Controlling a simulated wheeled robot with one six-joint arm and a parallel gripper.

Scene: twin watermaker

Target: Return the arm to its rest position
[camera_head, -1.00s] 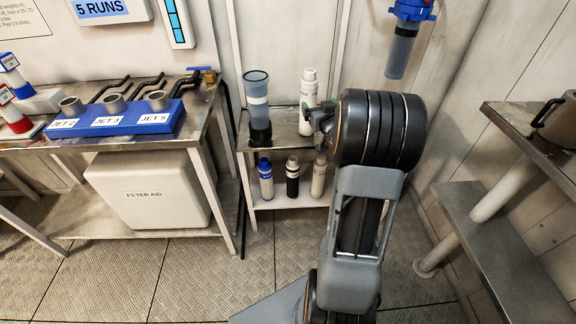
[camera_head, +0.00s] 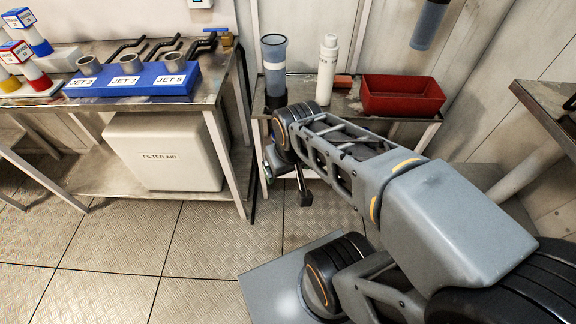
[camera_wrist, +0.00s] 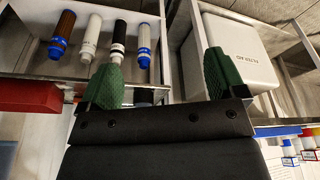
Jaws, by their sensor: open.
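My gripper (camera_wrist: 160,82) shows in the wrist view with its two green fingers spread apart and nothing between them. In the head view my arm stretches from the lower right toward the middle, bent over the floor in front of the small shelf table (camera_head: 425,117). The gripper end hangs low there, partly hidden behind my own wrist links. The wrist view shows several filter cartridges (camera_wrist: 90,38) on the lower shelf, beyond the fingers and apart from them.
A red bin (camera_head: 402,96), a white bottle (camera_head: 327,70) and a clear canister (camera_head: 274,65) stand on the shelf table. A white filter aid box (camera_head: 163,152) sits under the left bench with the blue jet rack (camera_head: 135,80). A metal bench (camera_head: 548,100) stands at right. The left floor is clear.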

